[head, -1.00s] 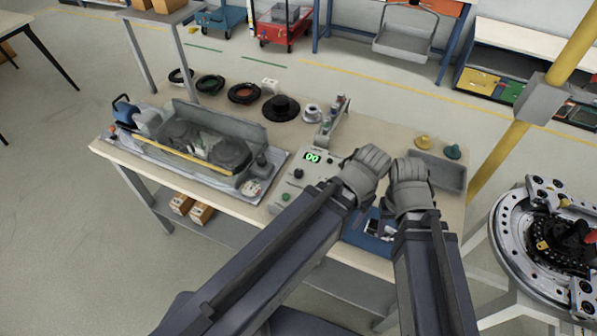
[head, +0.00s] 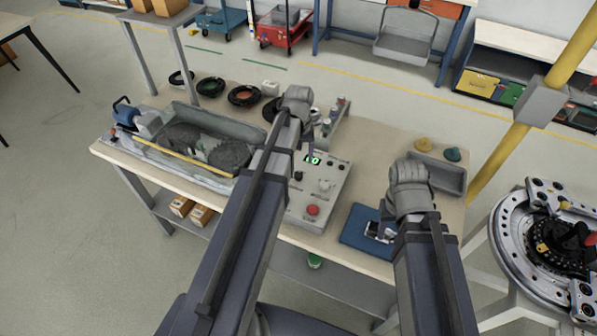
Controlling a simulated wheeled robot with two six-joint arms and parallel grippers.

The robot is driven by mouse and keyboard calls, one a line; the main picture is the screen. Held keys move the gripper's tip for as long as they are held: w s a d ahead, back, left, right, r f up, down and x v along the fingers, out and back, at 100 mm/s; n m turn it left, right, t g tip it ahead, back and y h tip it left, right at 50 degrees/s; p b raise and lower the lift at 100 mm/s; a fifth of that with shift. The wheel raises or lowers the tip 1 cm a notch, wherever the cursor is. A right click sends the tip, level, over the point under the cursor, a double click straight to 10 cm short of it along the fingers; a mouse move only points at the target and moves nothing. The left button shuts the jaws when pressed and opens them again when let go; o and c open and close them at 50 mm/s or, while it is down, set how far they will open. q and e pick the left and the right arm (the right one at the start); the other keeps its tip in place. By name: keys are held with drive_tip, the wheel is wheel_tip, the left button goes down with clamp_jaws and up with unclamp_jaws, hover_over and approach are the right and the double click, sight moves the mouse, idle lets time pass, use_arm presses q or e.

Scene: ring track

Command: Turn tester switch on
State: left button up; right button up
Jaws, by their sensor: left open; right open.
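The tester is a grey box (head: 330,192) on the workbench, with a lit green display (head: 313,160), a black knob (head: 298,175), a light-coloured knob or switch (head: 324,186) and a red button (head: 312,210). Small dark controls sit right of the display. My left gripper (head: 305,135) is open and empty, pointing down near the tester's far edge; its fingertips are hard to make out. My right gripper (head: 386,225) is open over the blue mat (head: 358,238), right of the tester. A small white-and-dark item (head: 378,231) lies there, partly hidden by that gripper.
A grey tray with dark discs (head: 215,130) stands left of the tester. Cable coils (head: 243,95) and a small rack (head: 336,118) are behind it. A grey bin (head: 447,177) is at the right.

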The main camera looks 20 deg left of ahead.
sight(299, 174)
use_arm(q)
drive_tip(key=shift+a+f, duration=0.1)
drive_tip(key=shift+f, duration=0.05)
wheel_tip(299, 174, down, 8)
drive_tip(key=b, duration=0.8)
drive_tip(key=shift+r, duration=0.2)
clamp_jaws()
